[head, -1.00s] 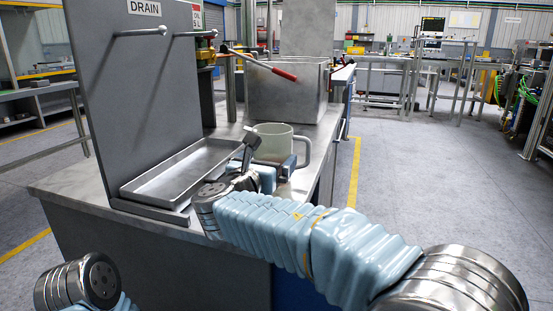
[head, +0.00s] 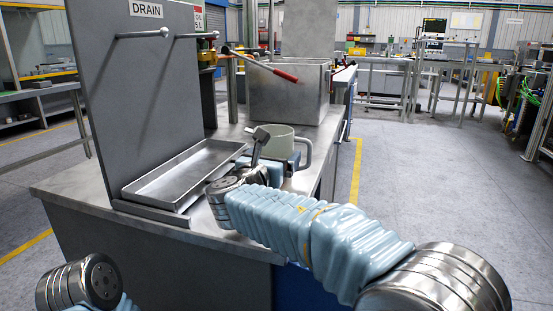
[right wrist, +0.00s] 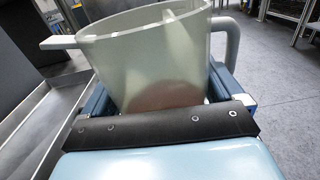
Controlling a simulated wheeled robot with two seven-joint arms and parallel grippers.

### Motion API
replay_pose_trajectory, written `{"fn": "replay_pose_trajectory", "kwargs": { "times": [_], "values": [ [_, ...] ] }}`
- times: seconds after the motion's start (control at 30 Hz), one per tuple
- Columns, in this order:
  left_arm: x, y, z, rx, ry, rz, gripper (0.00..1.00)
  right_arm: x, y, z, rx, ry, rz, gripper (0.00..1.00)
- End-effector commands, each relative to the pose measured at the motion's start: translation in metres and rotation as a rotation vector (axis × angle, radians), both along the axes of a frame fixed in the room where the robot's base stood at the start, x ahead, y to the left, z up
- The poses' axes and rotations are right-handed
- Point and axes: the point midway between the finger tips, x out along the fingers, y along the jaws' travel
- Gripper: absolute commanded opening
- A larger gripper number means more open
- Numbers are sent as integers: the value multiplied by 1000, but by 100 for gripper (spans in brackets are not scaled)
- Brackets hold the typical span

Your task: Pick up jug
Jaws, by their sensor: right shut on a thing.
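The jug (head: 283,139) is a pale, translucent grey-green vessel with a handle on its right side. It stands upright at the bench's right edge in the head view, partly hidden behind my right wrist. In the right wrist view the jug (right wrist: 150,65) sits between the two blue fingers, with its spout to the left and its handle to the right. My right gripper (right wrist: 165,92) is shut on the jug's body; it also shows in the head view (head: 272,166). Whether the jug's base touches the bench is hidden. My left gripper is not in view; only part of my left arm shows at lower left.
A shallow metal drain tray (head: 172,186) lies left of the jug, before an upright panel with a DRAIN sign (head: 146,9) and two pegs. A metal tank (head: 290,100) with a red-handled lever (head: 285,75) stands behind. Open floor lies to the right.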

Motion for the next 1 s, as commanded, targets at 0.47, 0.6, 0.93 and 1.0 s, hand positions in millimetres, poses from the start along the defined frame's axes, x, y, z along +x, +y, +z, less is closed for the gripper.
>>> {"fn": "replay_pose_trajectory", "kwargs": {
  "times": [0.47, 0.6, 0.93, 1.0],
  "values": [
    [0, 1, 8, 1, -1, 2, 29, 0, 0, 26, 2, -2, 0, 53],
    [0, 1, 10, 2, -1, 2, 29, -5, -4, 40, 2, -2, 0, 53],
    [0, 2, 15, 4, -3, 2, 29, -32, -25, 80, 3, -2, 0, 53],
    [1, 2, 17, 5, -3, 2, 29, -37, -30, 89, 3, -2, 0, 53]
  ]
}}
